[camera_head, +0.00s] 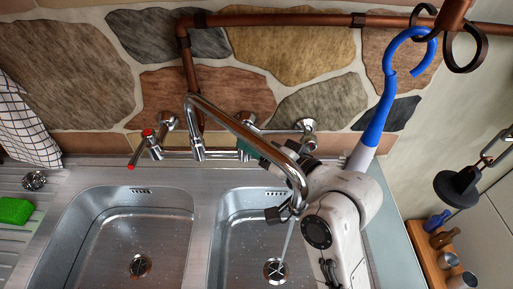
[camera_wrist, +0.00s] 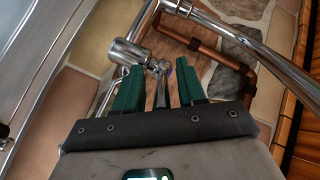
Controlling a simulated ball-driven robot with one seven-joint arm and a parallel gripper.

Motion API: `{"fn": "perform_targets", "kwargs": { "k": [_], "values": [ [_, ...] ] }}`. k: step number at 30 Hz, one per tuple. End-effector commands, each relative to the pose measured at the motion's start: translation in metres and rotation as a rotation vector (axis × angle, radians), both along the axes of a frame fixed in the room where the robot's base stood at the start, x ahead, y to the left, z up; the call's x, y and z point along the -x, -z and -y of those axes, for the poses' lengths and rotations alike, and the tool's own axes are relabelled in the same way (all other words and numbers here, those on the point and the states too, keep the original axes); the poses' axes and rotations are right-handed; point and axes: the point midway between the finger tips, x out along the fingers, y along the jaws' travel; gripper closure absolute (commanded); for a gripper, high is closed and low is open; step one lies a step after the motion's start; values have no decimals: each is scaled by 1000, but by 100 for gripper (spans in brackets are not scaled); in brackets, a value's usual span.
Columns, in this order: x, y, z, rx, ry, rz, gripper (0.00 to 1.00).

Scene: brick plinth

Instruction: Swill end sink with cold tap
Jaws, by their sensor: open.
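A chrome tap spout (camera_head: 245,132) arches over the right sink (camera_head: 231,228), and a thin water stream (camera_head: 287,241) falls from its end near the drain. The left sink (camera_head: 100,225) gets no stream. A red-marked tap handle (camera_head: 148,134) is at the left of the wall mixer. My gripper (camera_head: 246,151) is by the mixer's right side, partly hidden behind the spout. In the wrist view my gripper (camera_wrist: 160,88) has its green fingers apart, with a chrome tap lever (camera_wrist: 162,88) between them. Whether a finger touches it cannot be told. The lever's cold marking is not clear.
Copper pipes (camera_head: 275,20) run along the stone wall. A green sponge (camera_head: 14,210) and a metal scourer (camera_head: 35,181) lie on the left drainer. A checked cloth (camera_head: 24,125) hangs at left. Bottles (camera_head: 437,220) stand on a wooden shelf at right.

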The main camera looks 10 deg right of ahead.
Motion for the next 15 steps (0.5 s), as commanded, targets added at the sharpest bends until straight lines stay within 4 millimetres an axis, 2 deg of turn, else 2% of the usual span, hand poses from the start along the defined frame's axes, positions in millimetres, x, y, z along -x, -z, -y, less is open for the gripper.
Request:
{"fn": "perform_targets", "kwargs": {
  "k": [8, 15],
  "values": [
    [7, -1, 6, 0, 2, 1, 60],
    [42, -10, 32, 1, 4, 2, 60]
  ]
}}
